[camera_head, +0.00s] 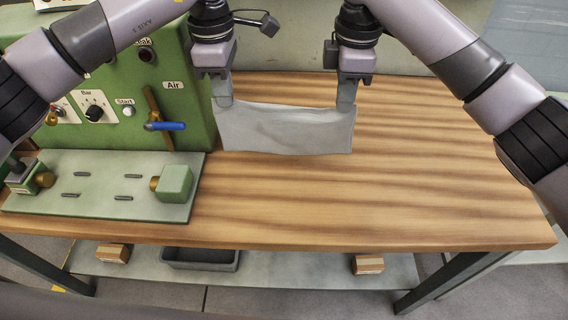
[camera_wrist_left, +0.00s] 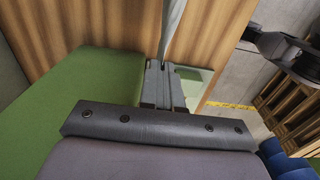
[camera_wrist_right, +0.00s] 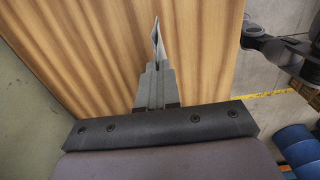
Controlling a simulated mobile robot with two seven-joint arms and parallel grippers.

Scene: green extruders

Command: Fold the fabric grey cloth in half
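The grey cloth (camera_head: 285,130) is at the back of the wooden table, spread between my two grippers in the head view. My left gripper (camera_head: 222,100) is shut on its upper left corner, and my right gripper (camera_head: 347,104) is shut on its upper right corner. The cloth shows as a thin edge rising from the closed fingers in the left wrist view (camera_wrist_left: 172,30) and in the right wrist view (camera_wrist_right: 157,45). Whether its lower edge touches the table is hard to tell.
A green machine (camera_head: 180,65) with a blue-handled lever (camera_head: 165,126) and a grey-green base plate (camera_head: 105,200) stands left of the cloth. The wooden table (camera_head: 400,190) is clear in front and to the right. A shelf below holds a dark bin (camera_head: 200,258) and small boxes (camera_head: 368,264).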

